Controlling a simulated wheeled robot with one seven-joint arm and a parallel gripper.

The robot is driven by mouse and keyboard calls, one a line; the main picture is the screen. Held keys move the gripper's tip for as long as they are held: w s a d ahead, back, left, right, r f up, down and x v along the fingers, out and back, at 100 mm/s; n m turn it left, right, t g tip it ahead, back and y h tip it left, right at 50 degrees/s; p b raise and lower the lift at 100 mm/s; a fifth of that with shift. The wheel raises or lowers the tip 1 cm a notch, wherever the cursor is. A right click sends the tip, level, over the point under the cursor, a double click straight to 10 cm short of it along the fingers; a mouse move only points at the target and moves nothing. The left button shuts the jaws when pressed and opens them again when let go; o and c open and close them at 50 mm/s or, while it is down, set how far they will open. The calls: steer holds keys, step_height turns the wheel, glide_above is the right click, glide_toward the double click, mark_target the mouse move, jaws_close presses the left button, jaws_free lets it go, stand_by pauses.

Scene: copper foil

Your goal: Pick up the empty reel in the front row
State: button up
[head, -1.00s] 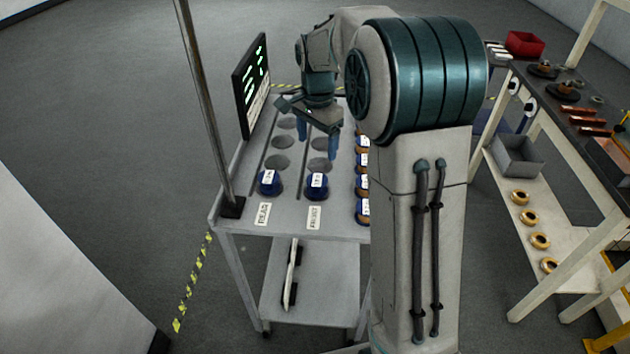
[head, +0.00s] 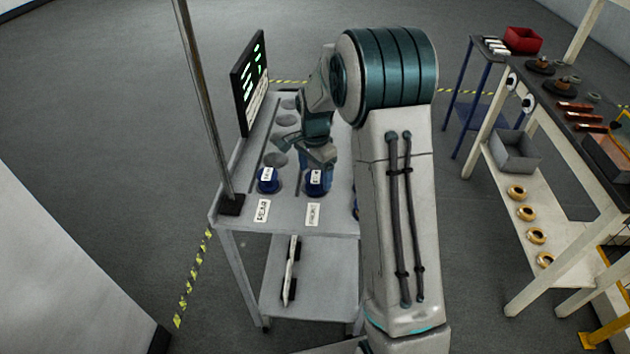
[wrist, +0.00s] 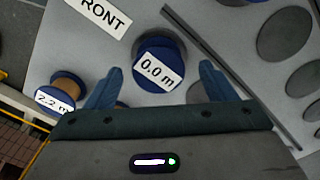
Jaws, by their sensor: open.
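The empty reel (wrist: 157,49) is blue with a white label reading 0.0 m in the wrist view. It stands beside the FRONT label (wrist: 97,12), and no copper shows on it. In the head view the reel (head: 314,190) is at the near end of the front row, partly covered by my gripper (head: 318,168). In the wrist view my gripper (wrist: 162,77) is open, with one finger toward each side of the reel.
Another blue reel (head: 267,186) stands by the REAR label (head: 262,211). A copper-wound reel (wrist: 66,88) labelled 2.2 m is close to my left finger in the wrist view. A monitor (head: 250,82) and a metal post (head: 205,100) stand at the cart's left.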

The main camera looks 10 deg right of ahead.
steer(key=shift+f, duration=1.4)
steer(key=c, duration=1.1)
steer(key=shift+o, duration=0.2)
steer(key=shift+r, duration=0.1)
